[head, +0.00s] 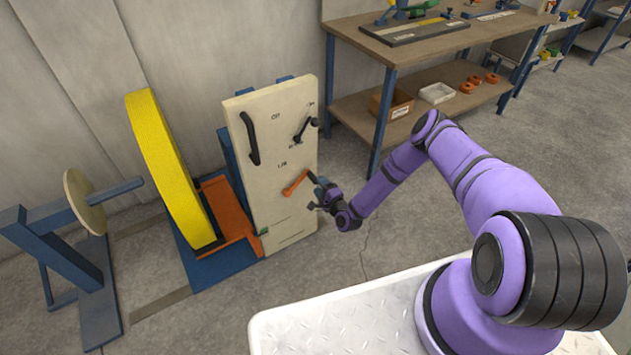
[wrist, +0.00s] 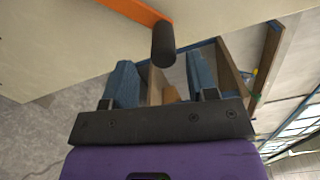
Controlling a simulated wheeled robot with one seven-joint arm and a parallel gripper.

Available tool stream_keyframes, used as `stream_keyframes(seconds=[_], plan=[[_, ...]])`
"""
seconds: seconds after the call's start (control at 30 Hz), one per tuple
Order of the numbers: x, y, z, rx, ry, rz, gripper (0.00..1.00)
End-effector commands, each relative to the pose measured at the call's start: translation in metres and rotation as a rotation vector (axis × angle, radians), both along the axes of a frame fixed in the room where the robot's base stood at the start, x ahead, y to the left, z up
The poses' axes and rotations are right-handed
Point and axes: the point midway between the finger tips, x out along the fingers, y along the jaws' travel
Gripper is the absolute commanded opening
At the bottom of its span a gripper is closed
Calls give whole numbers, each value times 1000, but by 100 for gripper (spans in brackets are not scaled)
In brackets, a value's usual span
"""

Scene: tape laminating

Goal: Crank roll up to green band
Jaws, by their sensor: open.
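The yellow roll (head: 170,170) stands upright on an orange cradle (head: 232,215) over a blue base, left of a cream panel (head: 270,200). An orange crank (head: 296,184) is on the panel's face. In the wrist view its orange arm (wrist: 140,10) ends in a dark handle (wrist: 163,45). My gripper (head: 317,193) is at the panel's right, close to the crank handle. In the wrist view my gripper (wrist: 160,85) is open, its blue fingers on either side of the handle's line and the handle's end just ahead of them. I cannot make out a green band; a small green part (head: 263,232) shows low on the panel.
A black handle (head: 250,138) and a black lever (head: 304,129) are on the upper panel. A blue stand with a round disc (head: 85,202) is at left. A workbench (head: 400,55) with bins stands behind. Bare floor lies right of the panel.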

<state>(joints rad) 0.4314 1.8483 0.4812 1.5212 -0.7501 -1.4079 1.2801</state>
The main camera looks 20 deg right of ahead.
Motion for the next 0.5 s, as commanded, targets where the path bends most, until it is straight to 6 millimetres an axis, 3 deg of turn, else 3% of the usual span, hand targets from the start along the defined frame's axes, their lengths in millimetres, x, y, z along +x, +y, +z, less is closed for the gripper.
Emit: stream_keyframes(seconds=[0.2,0.5], plan=[[-37,-11,0,1,3,-2,53],[-58,-16,0,1,3,-1,53]])
